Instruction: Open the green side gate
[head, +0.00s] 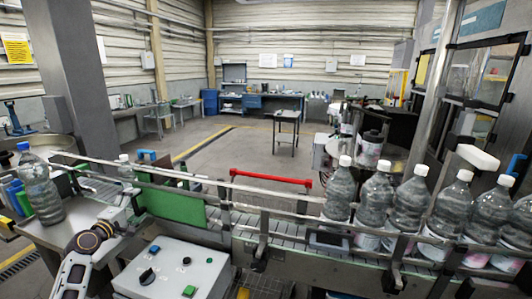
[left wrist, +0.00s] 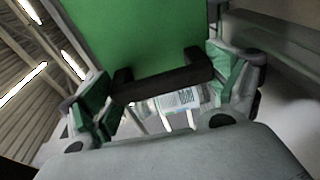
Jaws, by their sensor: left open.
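The green side gate (head: 172,207) is an upright flat panel at the left part of the conveyor in the head view. It fills the upper middle of the left wrist view (left wrist: 145,35), with a black bar handle (left wrist: 165,82) on it. My left gripper (head: 122,213) is just left of the gate in the head view. In the left wrist view, its green-padded fingers (left wrist: 164,90) are open, one near each end of the handle. I cannot tell whether either finger touches it. My right gripper is not in view.
Several filled bottles (head: 374,197) stand on the conveyor at the right. A blue-capped bottle (head: 38,185) stands at the far left. A control box (head: 172,270) with buttons is below the gate. A red bar (head: 271,178) runs behind the conveyor.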

